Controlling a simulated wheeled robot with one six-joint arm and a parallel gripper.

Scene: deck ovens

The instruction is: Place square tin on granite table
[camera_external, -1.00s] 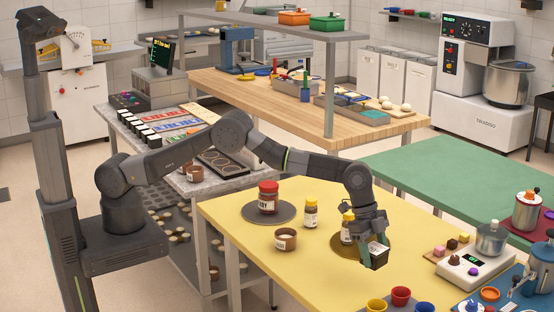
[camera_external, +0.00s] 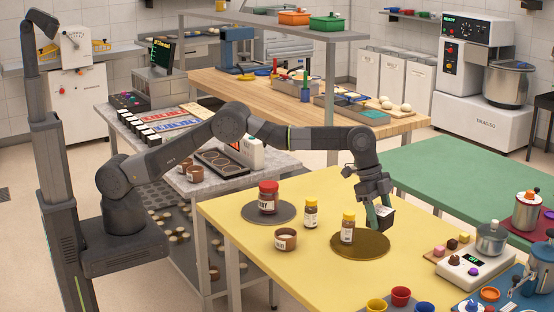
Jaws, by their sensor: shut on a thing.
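My gripper (camera_external: 380,208) is shut on the small dark square tin (camera_external: 385,217), which has a pale top. It holds the tin, slightly tilted, in the air over the back right part of the yellow table (camera_external: 320,285). The granite table (camera_external: 272,161) is the grey speckled one at the left, behind the yellow table and partly hidden by my arm. The tin is well to the right of it and apart from it.
The granite table carries a dark tray (camera_external: 213,162), a white device (camera_external: 248,152), brown cups (camera_external: 188,168) and coloured cards. On the yellow table stand a yellow-capped bottle (camera_external: 347,229) on a gold round mat (camera_external: 372,246), another bottle (camera_external: 311,214), a red-lidded jar (camera_external: 268,197) and a brown cup (camera_external: 286,238).

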